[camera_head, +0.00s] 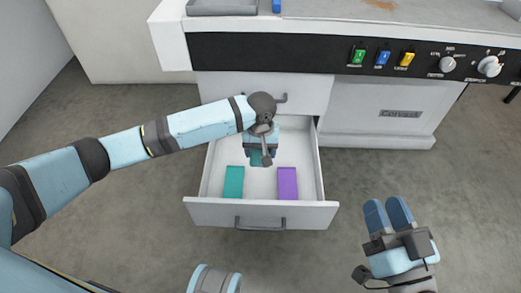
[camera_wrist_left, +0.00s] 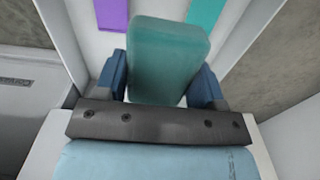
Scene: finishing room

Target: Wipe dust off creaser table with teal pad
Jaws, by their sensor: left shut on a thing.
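My left gripper (camera_head: 260,152) is shut on a teal pad (camera_wrist_left: 168,58), inside the open drawer (camera_head: 262,214). In the head view, the held pad (camera_head: 261,159) is partly hidden by the gripper. The wrist view shows it upright between both blue fingers; I cannot tell whether it touches the drawer floor. A second teal pad (camera_head: 234,182) lies in the drawer's front left. The creaser table (camera_head: 330,12) is at the top edge, with a brownish dust patch (camera_head: 380,4) on it. My right gripper (camera_head: 387,212) appears open and empty, over the floor at right.
A purple pad (camera_head: 287,183) lies in the drawer's front right. A grey tray (camera_head: 222,6) and a blue item (camera_head: 276,6) sit on the table's left part. A black panel with switches and knobs (camera_head: 490,66) runs along its front. The floor around the drawer is clear.

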